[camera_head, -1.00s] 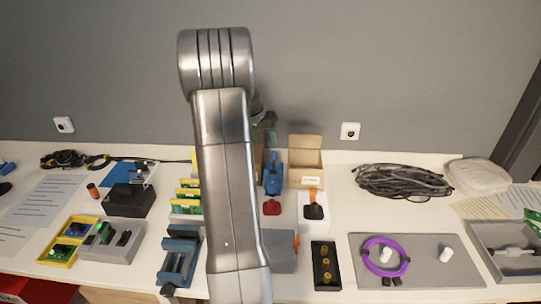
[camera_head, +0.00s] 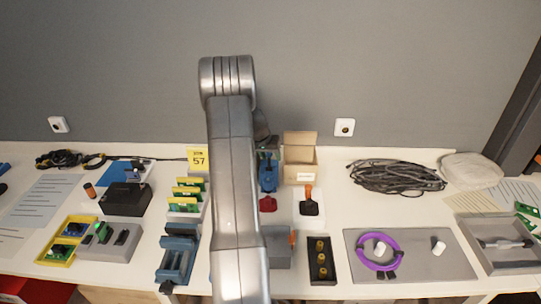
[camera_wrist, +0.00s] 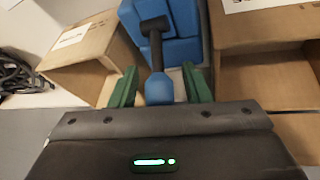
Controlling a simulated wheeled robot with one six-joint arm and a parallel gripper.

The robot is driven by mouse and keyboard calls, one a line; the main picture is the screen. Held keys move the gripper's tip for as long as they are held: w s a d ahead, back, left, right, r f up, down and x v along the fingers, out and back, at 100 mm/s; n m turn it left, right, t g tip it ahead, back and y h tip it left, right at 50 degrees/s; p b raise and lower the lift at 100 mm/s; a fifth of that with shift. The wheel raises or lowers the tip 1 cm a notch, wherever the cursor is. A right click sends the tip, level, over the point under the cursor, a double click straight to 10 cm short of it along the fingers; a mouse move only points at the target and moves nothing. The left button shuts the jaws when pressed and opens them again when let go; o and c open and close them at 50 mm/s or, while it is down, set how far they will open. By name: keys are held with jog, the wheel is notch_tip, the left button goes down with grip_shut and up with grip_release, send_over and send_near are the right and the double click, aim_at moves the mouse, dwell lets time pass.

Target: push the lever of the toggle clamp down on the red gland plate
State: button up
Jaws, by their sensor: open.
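In the head view a blue upright body (camera_head: 268,178) stands mid-table, with a dark red piece (camera_head: 268,204) at its near side. Right of it a black clamp-like piece with an orange handle (camera_head: 309,196) stands on a white plate. I cannot tell for sure which is the red gland plate's clamp. In the wrist view my gripper (camera_wrist: 159,84) is open, its green fingers apart. A black lever with a blue knob (camera_wrist: 158,90) shows between them, in front of a blue body (camera_wrist: 183,22). Contact cannot be told. No red shows there.
An open carton (camera_head: 300,173) stands right of the blue body; cartons flank it in the wrist view (camera_wrist: 88,52). Coiled black cable (camera_head: 395,176) lies further right. A grey block (camera_head: 277,247) and black tray (camera_head: 321,262) sit in front. The wall is behind.

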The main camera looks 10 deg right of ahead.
jog(key=shift+f, duration=0.1)
jog(key=shift+c, duration=0.3)
grip_shut()
